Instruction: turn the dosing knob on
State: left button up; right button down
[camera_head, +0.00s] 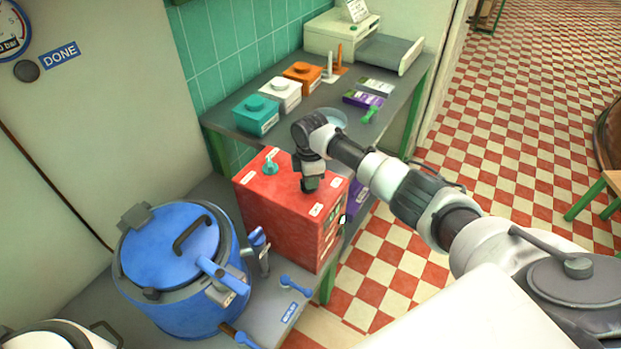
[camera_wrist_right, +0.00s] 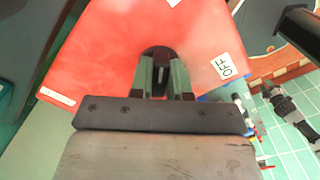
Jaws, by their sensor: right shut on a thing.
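The red box (camera_head: 268,200) stands on the counter beside the blue kettle, with small white labels on its top. My right gripper (camera_head: 310,186) reaches down onto the top of this box, near its right side. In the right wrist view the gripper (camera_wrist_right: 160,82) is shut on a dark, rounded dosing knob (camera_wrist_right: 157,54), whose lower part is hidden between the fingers. An OFF label (camera_wrist_right: 226,66) is on the red top (camera_wrist_right: 110,55), right of the knob. In the head view the gripper hides the knob. My left gripper is not in view.
A teal knob (camera_head: 270,167) stands on the box's left part. The blue kettle (camera_head: 180,265) is at the left, with blue-handled levers near it. Teal, white and orange boxes (camera_head: 302,75) stand on the back bench. Checkered floor lies open at right.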

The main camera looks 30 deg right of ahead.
jog(key=shift+w+r, duration=0.1)
jog(key=shift+r, duration=0.05)
dwell(0.4)
jog(key=c, duration=1.1)
grip_release()
notch_tip(320, 180, up, 11)
jog(key=shift+f+b, duration=0.15)
jog(key=shift+b, duration=0.7)
